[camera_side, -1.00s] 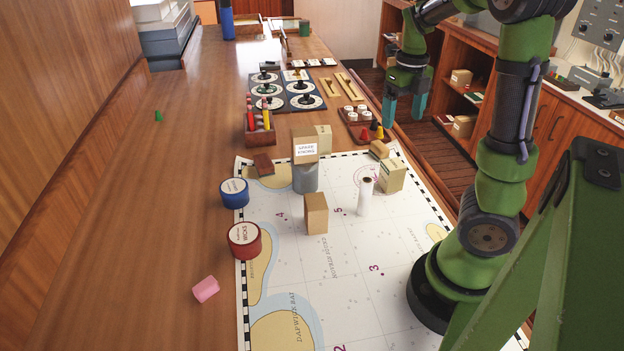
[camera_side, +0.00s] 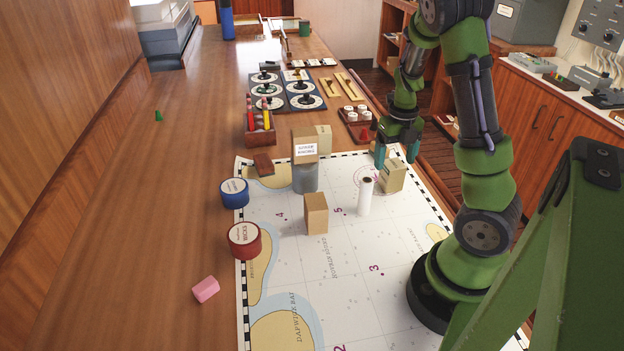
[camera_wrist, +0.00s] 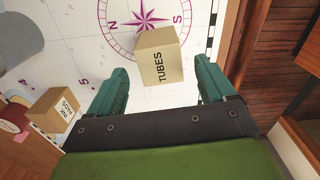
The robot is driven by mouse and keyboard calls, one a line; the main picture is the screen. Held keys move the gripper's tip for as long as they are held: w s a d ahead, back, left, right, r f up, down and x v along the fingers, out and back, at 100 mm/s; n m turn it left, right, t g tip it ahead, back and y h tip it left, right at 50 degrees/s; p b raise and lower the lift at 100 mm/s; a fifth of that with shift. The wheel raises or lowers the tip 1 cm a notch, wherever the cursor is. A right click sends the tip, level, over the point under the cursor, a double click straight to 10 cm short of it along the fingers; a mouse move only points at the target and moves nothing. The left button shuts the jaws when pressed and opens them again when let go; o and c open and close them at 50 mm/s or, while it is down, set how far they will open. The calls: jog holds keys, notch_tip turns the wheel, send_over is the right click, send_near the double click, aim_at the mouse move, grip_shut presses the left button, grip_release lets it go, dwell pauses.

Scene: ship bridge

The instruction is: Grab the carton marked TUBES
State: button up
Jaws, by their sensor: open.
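The carton marked TUBES (camera_wrist: 160,57) is a small tan box beside the printed compass rose in the wrist view. In the side view it appears to be the tan carton (camera_side: 393,178) near the chart's right edge. My gripper (camera_side: 396,160) is just above and behind this carton, fingers pointing down. In the wrist view the teal fingers of my gripper (camera_wrist: 159,85) are apart, with the carton showing between and beyond their tips. I see no contact with it.
A white roll (camera_side: 365,196) stands just left of the carton. A tan carton (camera_side: 316,213) and a grey tin (camera_side: 305,178) with a labelled carton (camera_side: 305,147) on top stand further left. A pegged tray (camera_side: 352,116) lies behind. The chart's near part is clear.

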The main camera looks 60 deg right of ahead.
aim_at(394, 163)
notch_tip(394, 163, down, 5)
jog(key=shift+w+d+r, duration=0.1)
jog(key=shift+d, duration=0.05)
jog(key=c, duration=1.1)
